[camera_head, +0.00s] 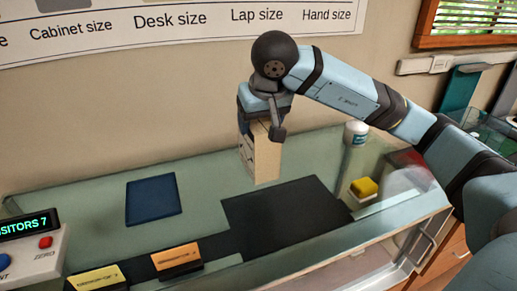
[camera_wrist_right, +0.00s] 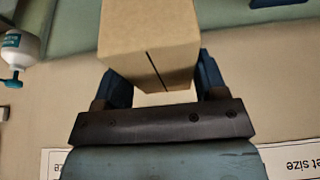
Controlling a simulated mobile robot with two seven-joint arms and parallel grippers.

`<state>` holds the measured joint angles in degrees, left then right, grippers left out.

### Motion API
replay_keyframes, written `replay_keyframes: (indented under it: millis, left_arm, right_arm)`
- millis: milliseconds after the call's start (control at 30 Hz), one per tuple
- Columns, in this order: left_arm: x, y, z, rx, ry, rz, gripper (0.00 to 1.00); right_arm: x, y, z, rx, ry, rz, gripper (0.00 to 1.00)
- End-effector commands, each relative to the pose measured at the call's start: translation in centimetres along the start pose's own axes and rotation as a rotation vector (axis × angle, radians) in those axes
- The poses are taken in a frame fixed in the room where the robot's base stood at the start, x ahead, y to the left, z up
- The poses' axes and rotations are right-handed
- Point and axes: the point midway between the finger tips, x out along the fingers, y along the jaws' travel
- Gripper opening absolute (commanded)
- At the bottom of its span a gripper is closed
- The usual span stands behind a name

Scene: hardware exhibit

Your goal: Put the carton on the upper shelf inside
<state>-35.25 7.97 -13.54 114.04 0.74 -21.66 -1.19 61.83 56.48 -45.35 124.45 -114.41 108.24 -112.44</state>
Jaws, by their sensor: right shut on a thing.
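The tan cardboard carton (camera_head: 266,160) is in my right gripper (camera_head: 261,120), which comes down over its top. It is upright, and appears to be above the glass-topped case (camera_head: 200,170). In the right wrist view the carton (camera_wrist_right: 150,40) sits between the two blue fingers of the gripper (camera_wrist_right: 158,75), which are shut on its sides. A dark line runs down its face. Whether its bottom touches anything is not clear. An upper shelf inside the case cannot be told apart through the glass. My left gripper is not in view.
A dark mat (camera_head: 285,215) and a blue square (camera_head: 153,200) lie at the case. Orange (camera_head: 177,257) and yellow (camera_head: 98,279) label blocks stand along the front. A visitor counter (camera_head: 30,245) stands at left.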

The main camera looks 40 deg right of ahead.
Motion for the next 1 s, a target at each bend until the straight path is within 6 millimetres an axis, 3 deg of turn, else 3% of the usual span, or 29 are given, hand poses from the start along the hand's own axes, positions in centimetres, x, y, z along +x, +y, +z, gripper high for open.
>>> replay_keyframes:
  millis: [100, 367, 567, 967, 1000]
  left_arm:
    - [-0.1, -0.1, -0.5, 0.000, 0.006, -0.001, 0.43]
    - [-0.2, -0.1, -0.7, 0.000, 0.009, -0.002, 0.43]
    - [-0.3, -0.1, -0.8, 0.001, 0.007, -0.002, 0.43]
    - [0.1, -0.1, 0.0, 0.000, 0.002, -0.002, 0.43]
    - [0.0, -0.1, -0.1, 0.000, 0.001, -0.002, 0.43]
  right_arm:
    - [2.0, 0.0, 0.9, -0.001, -0.002, 0.000, 0.20]
    - [3.9, 0.0, 1.6, -0.001, 0.000, 0.000, 0.20]
    - [6.4, 0.0, 2.7, 0.000, -0.001, 0.000, 0.20]
    - [7.1, 0.0, 2.9, 0.000, 0.002, -0.001, 0.20]
    - [7.0, 0.0, 2.9, 0.000, 0.001, -0.001, 0.70]
